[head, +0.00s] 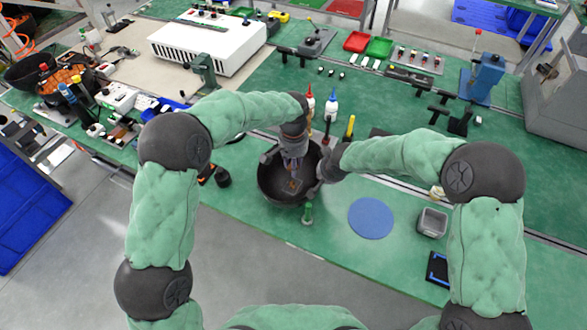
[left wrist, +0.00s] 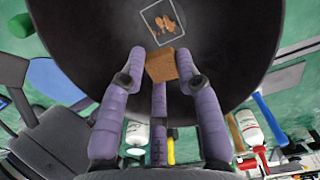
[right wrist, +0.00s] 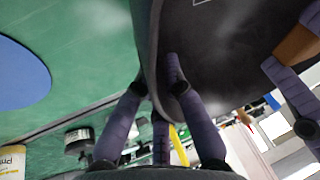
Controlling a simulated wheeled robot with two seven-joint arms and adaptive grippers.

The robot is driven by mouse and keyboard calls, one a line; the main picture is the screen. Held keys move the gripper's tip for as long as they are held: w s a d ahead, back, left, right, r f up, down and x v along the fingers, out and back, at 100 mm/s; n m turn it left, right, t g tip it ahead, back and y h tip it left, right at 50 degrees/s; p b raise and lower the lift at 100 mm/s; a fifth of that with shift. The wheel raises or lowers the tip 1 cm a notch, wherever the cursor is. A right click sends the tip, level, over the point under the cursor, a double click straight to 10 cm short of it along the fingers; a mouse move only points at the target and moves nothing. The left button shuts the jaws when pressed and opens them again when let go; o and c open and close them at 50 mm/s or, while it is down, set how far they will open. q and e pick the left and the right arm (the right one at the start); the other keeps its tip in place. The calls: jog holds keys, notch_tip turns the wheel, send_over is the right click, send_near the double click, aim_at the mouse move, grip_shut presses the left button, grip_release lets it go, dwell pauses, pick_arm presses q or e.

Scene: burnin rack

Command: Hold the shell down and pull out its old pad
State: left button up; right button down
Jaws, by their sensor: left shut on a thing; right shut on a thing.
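The shell is a black bowl (head: 268,184) on the green bench, seen from inside in the left wrist view (left wrist: 85,45). My left gripper (head: 293,163) reaches down into it, shut on the old pad, a small brown block (left wrist: 161,66) between its purple fingers. The pad looks clear of a pale square outline (left wrist: 163,22) with brown residue on the shell's inner surface. My right gripper (right wrist: 158,90) is shut on the shell's rim at its right side, one finger inside and one outside. The pad also shows at the right wrist view's right edge (right wrist: 297,46).
A blue round mat (head: 371,218) and a grey square container (head: 432,222) lie right of the shell. A small green item (head: 307,212) stands close in front. Red-capped (head: 310,102) and blue-capped (head: 331,105) bottles and a yellow tool (head: 350,127) stand behind it.

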jog(key=c, duration=1.2)
grip_release()
jog(key=shift+c, duration=0.2)
jog(key=v, duration=1.2)
